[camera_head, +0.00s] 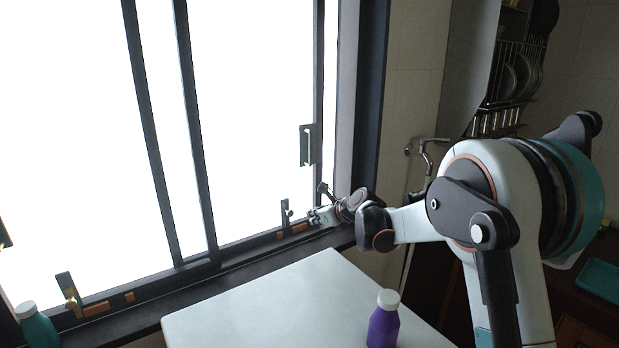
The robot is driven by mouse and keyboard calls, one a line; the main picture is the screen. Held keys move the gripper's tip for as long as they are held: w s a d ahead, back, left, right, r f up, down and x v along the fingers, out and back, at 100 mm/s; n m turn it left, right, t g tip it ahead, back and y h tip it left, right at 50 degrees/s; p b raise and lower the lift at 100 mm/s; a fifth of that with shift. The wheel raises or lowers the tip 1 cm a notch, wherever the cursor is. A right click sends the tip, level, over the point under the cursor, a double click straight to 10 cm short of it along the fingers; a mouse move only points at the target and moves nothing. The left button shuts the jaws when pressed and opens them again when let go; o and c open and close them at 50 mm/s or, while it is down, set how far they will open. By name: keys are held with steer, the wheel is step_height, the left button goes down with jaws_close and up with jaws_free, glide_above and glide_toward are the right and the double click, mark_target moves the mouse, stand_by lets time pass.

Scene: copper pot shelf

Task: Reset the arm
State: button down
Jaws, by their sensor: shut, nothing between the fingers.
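My arm reaches in from the right, bent, with its upper links large in the picture. My gripper (314,217) is at its far end, small, beside the lower part of the dark window frame (345,120). It is shut with nothing held. Part of the gripper is hard to make out against the frame and the small fittings there. I cannot tell whether it touches the frame or a latch.
A white table (260,300) stands in front of the window, with a purple bottle (383,322) upright near its front. A teal bottle (37,327) is at lower left. A faucet (428,155), a dish rack (512,85) and a teal tray (601,280) are at right, behind my arm.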

steer(key=s+d+r+n+h, duration=0.1)
steer(key=s+d+r+n, duration=0.25)
steer(key=s, duration=0.25)
steer(key=s+d+r+n+h, duration=0.1)
steer(key=s+d+r+n, duration=0.1)
steer(key=s+r+n, duration=0.4)
steer(key=s+d+n+h, duration=0.1)
steer(key=s+d+n, duration=0.1)
steer(key=s, duration=0.6)
steer(key=s+d+n+g+h, duration=0.1)
steer(key=s+d+n, duration=0.2)
steer(key=s+n, duration=0.2)
steer(key=s+d+n+h, duration=0.1)
steer(key=s+d+n, duration=0.2)
steer(key=s, duration=0.8)
steer(key=shift+s+r+g, duration=0.25)
steer(key=shift+g, duration=0.15)
steer(key=s+d+f+n+h, duration=0.1)
steer(key=s+d+f+n, duration=0.1)
steer(key=s+n, duration=0.2)
steer(key=s+d+f+n+h, duration=0.1)
steer(key=s+d+f+n, duration=0.2)
steer(key=s, duration=0.6)
steer(key=shift+s+f+n+g, duration=0.2)
steer(key=shift+f+n+g, duration=0.1)
steer(key=shift+n+g, duration=0.15)
